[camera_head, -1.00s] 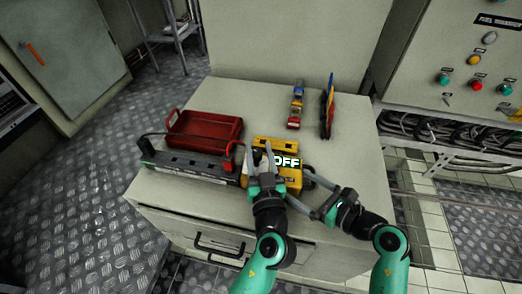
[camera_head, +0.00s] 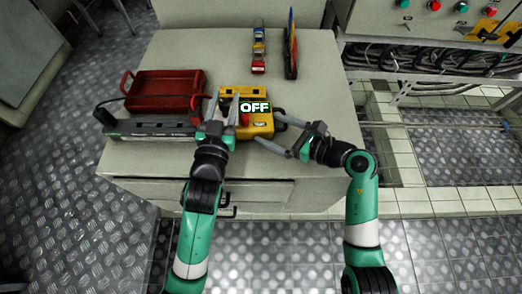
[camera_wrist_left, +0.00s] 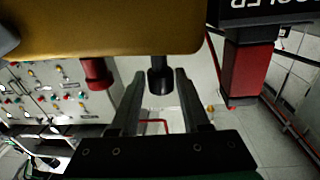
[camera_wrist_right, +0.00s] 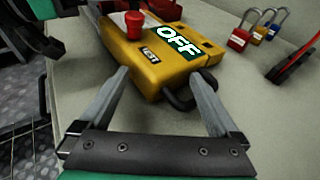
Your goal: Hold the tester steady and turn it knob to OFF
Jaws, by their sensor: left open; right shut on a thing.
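The yellow tester (camera_head: 262,128) lies on the cabinet top, with a green-and-white OFF sign (camera_head: 254,107) and a red knob-like part (camera_head: 245,119). It also shows in the right wrist view (camera_wrist_right: 140,58), with the red part (camera_wrist_right: 134,24) on top. My right gripper (camera_wrist_right: 162,76) is shut on the tester's near end, its fingers spread across the body beside a black loop. My left gripper (camera_head: 222,104) is open over the tester's left side. In the left wrist view, a short black knob-like part (camera_wrist_left: 160,80) sits between its fingers, below the yellow body; contact cannot be told.
A red tray (camera_head: 165,88) and a long dark case (camera_head: 150,128) lie left of the tester. Several small padlocks (camera_head: 258,50) and a red-and-blue item (camera_head: 291,45) stand behind it.

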